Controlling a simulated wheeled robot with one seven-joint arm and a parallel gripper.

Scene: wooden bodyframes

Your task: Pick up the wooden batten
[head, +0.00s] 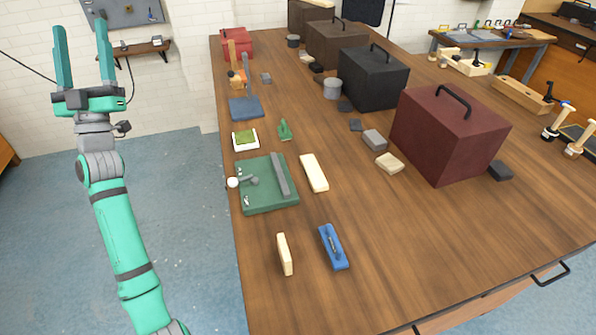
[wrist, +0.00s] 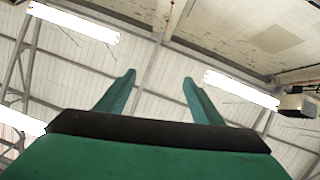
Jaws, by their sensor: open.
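Two pale wooden pieces on the workbench could be the wooden batten; I cannot tell which. One pale wooden piece (head: 314,173) lies right of the green board. Another narrow pale piece (head: 285,254) is nearer the front, left of a blue tool. My gripper (head: 80,28) is raised left of the bench, above the floor, with its fingers pointing up. It is open and empty, well apart from both pieces. In the wrist view my gripper (wrist: 159,78) shows spread fingers against the ceiling, with no wood between them.
The workbench (head: 390,235) has clear room at its front right. A green board (head: 268,203) with a grey bar, a blue tool (head: 333,246) and a small pale block (head: 389,163) lie near the wooden pieces. A maroon box (head: 440,135) and a black box (head: 372,80) stand to the right.

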